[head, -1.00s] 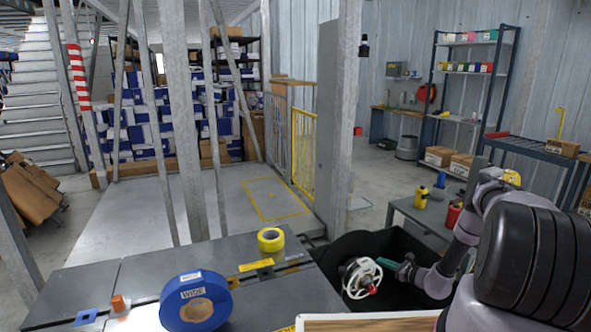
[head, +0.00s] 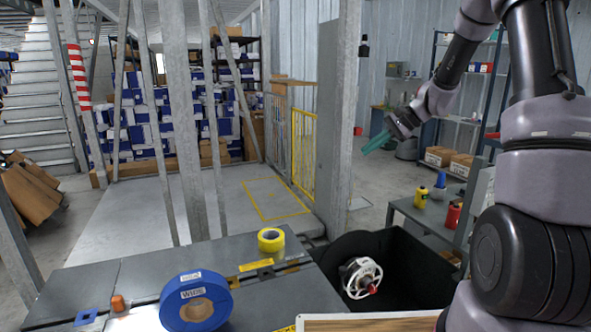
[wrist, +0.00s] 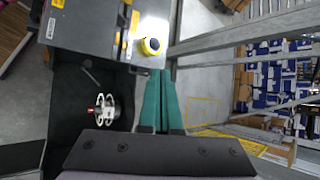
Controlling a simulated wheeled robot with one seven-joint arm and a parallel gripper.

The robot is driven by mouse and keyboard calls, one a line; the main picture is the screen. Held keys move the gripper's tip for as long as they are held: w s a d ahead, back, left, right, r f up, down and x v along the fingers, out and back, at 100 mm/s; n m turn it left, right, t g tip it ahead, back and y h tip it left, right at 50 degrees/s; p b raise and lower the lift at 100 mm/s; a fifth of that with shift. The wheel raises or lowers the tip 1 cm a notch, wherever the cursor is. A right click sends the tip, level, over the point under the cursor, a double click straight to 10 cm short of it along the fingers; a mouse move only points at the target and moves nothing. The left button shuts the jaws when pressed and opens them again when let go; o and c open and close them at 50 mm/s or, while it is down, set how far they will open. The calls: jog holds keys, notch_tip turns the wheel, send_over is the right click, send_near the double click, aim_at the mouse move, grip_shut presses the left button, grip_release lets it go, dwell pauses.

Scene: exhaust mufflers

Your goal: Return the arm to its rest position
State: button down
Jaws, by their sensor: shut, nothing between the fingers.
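My gripper (head: 376,143) is raised in the upper right of the head view, well above the black bin, with its teal fingers pointing left. In the wrist view the teal fingers (wrist: 161,100) lie side by side, shut and empty. My arm is bent, with its upper links standing tall at the right of the head view. A white reel with a red knob (head: 360,277) is in the black bin (head: 412,262), apart from my gripper; the reel also shows at the lower left of the wrist view (wrist: 107,115).
A grey bench (head: 110,278) in front holds a blue tape roll (head: 196,301) and a yellow tape roll (head: 270,240). A small grey table (head: 408,207) with yellow, blue and red items stands at right. Metal posts (head: 183,120) rise behind the bench. The air around my gripper looks clear.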

jog(key=s+a+r+n+h, duration=0.1)
jog(key=s+r+n+h, duration=0.3)
jog(key=s+r, duration=0.95)
jog(key=s+d+r+n+t+h, duration=0.1)
jog(key=s+t, duration=0.1)
jog(key=s, duration=0.6)
jog(key=s+d+r+n+t+h, duration=0.1)
jog(key=s+d+t+h, duration=0.1)
jog(key=s, duration=0.7)
jog(key=shift+d+r+n, duration=0.15)
jog(key=shift+n, duration=0.25)
